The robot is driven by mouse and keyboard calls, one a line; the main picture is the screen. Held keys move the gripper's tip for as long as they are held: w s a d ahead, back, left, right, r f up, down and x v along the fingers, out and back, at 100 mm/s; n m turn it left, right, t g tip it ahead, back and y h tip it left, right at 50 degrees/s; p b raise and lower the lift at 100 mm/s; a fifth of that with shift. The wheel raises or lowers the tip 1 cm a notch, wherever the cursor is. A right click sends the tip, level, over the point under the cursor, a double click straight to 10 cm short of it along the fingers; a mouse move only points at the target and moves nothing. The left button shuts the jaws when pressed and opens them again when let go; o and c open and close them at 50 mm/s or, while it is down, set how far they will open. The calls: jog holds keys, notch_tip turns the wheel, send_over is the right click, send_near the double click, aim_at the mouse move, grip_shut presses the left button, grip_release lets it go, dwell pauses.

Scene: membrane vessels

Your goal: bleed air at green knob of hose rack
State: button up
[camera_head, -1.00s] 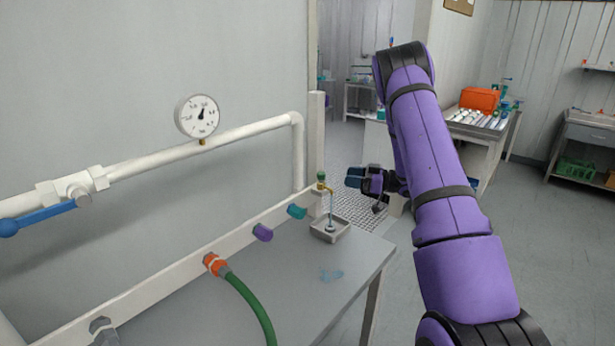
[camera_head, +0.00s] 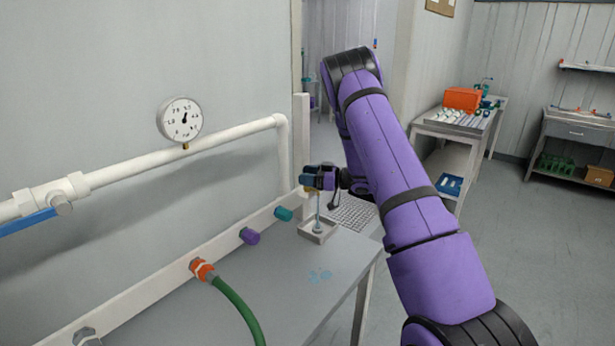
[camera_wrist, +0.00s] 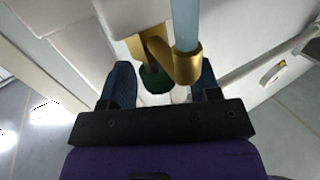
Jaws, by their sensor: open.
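The green knob (camera_wrist: 156,80) sits on a brass valve (camera_wrist: 152,47) in the wrist view. A brass outlet (camera_wrist: 187,66) with a pale tube (camera_wrist: 185,25) stands beside it. My gripper (camera_wrist: 162,76) is open, with one dark blue finger on each side of the knob. Gaps show between the fingers and the knob; the right finger is partly behind the outlet. In the head view, my gripper (camera_head: 316,178) is at the far end of the hose rack (camera_head: 225,246) and hides the knob. The tube (camera_head: 318,210) runs down below it to a small tray.
The small tray (camera_head: 304,232) stands on the grey bench (camera_head: 285,283), near a bluish wet patch (camera_head: 319,276). Teal (camera_head: 284,213), purple (camera_head: 250,236) and orange (camera_head: 202,269) fittings line the rack. A green hose (camera_head: 240,306) leaves the orange one. A gauge (camera_head: 180,120) hangs above.

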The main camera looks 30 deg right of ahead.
jog(key=c, duration=0.9)
jog(key=shift+m+t+h, duration=0.4)
jog(key=shift+h, duration=0.1)
jog(key=m+t+h, duration=0.2)
jog(key=h, duration=0.1)
jog(key=m+t+h, duration=0.2)
jog(key=m+h, duration=0.1)
jog(key=h, duration=0.1)
jog(key=shift+m+h, duration=0.3)
jog(key=m+h, duration=0.2)
jog(key=h, duration=0.2)
jog(key=m+h, duration=0.3)
jog(key=h, duration=0.1)
jog(key=shift+m+h, duration=0.4)
jog(key=shift+h, duration=0.1)
jog(key=o, duration=0.9)
jog(key=shift+s, duration=0.15)
